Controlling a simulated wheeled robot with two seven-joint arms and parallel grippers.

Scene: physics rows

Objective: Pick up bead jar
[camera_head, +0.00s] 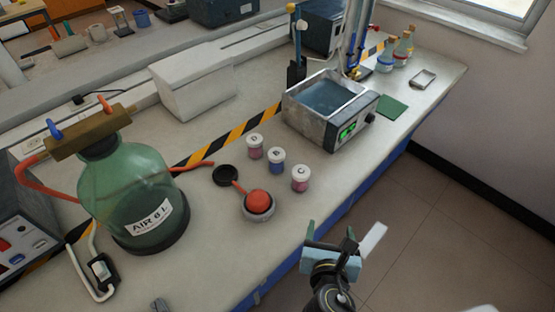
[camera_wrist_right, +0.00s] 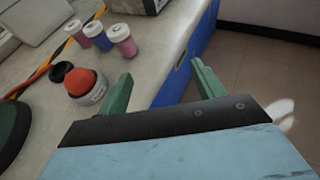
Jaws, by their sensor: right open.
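Three small clear jars with white lids stand upright in a diagonal row on the bench: a pink-filled one (camera_head: 255,152), a blue-filled one (camera_head: 277,167) and a pink-red one (camera_head: 300,185) nearest the front edge. Their fillings look like beads; I cannot tell which is the named bead jar. The same pink-red jar (camera_wrist_right: 124,42) and blue jar (camera_wrist_right: 99,39) show in the right wrist view. My right gripper (camera_head: 331,236) is open and empty, beyond the bench's front edge over the floor, apart from the jars. Its fingers (camera_wrist_right: 162,72) are wide apart. My left gripper is not seen.
A red-domed round pot (camera_head: 258,204) and a black lid-like disc (camera_head: 226,176) lie left of the jars. A large green bottle (camera_head: 130,190) stands further left. A water bath (camera_head: 325,115) is behind the jars. The bench front right of the pot is clear.

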